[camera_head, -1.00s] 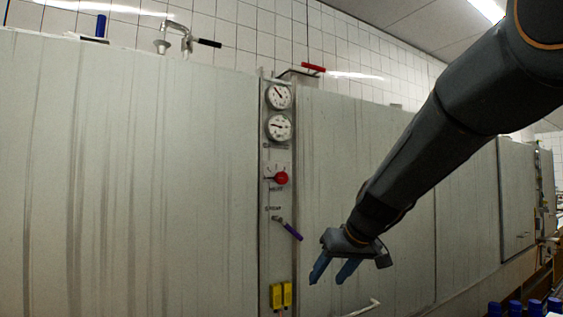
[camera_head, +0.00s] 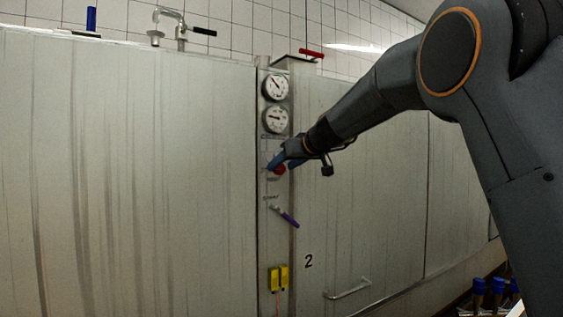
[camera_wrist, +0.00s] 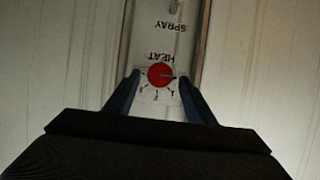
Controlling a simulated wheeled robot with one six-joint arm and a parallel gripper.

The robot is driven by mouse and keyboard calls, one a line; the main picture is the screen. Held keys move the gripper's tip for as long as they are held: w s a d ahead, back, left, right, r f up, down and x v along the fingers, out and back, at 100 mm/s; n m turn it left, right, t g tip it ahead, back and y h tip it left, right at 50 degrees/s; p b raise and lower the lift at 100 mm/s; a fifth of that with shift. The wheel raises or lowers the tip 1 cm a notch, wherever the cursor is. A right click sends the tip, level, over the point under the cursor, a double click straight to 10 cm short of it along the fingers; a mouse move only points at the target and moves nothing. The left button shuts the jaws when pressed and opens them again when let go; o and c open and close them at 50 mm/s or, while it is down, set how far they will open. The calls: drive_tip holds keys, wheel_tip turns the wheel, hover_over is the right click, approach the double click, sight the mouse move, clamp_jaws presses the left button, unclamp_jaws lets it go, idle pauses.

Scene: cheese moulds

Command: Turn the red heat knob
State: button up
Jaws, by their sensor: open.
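The red heat knob (camera_head: 279,169) sits on the narrow panel (camera_head: 271,226) between two large grey doors or tank walls. In the wrist view the round red knob (camera_wrist: 161,75) shows with a dark pointer mark on its right side, under the upside-down word HEAT. My gripper (camera_head: 281,166) is at the knob in the head view and partly covers the dial around it. In the wrist view my gripper (camera_wrist: 162,82) is open, one blue finger on each side of the knob, with a gap visible on both sides. I cannot tell how deep the fingertips reach.
Two round gauges (camera_head: 275,103) sit above the knob on the panel. A door handle (camera_head: 348,289) sticks out at the lower right. Open space lies before the wall.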

drive_tip(key=shift+w+a+f, duration=0.25)
drive_tip(key=shift+w+a, duration=0.1)
drive_tip(key=shift+w, duration=0.15)
drive_tip(key=shift+c, duration=0.5)
drive_tip(key=c, duration=0.9)
